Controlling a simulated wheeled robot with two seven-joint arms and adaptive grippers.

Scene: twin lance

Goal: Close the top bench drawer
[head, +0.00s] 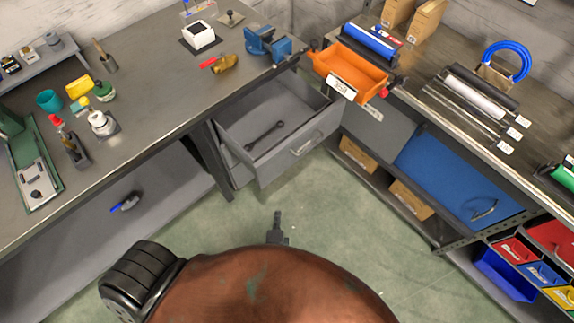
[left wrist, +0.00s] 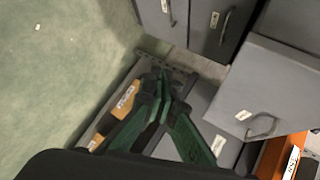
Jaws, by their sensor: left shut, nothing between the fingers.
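The top bench drawer (head: 280,163) stands pulled open under the bench corner, a grey box with a bar handle on its front. A dark wrench (head: 265,135) lies inside it. In the left wrist view the open drawer (left wrist: 240,88) is at the right, with its handle (left wrist: 262,127) low on the front. My left gripper (head: 277,226) is in front of and below the drawer in the head view, apart from it. In the left wrist view its green fingers (left wrist: 164,78) are shut and empty, to the left of the drawer. My right gripper is not in view.
Closed grey drawers (left wrist: 222,22) show at the top of the left wrist view. An orange tray (head: 352,68) sits on the bench right of the drawer. A blue cabinet front (head: 450,180) and a shelf with cardboard boxes (head: 410,198) are at the right. Green floor below is clear.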

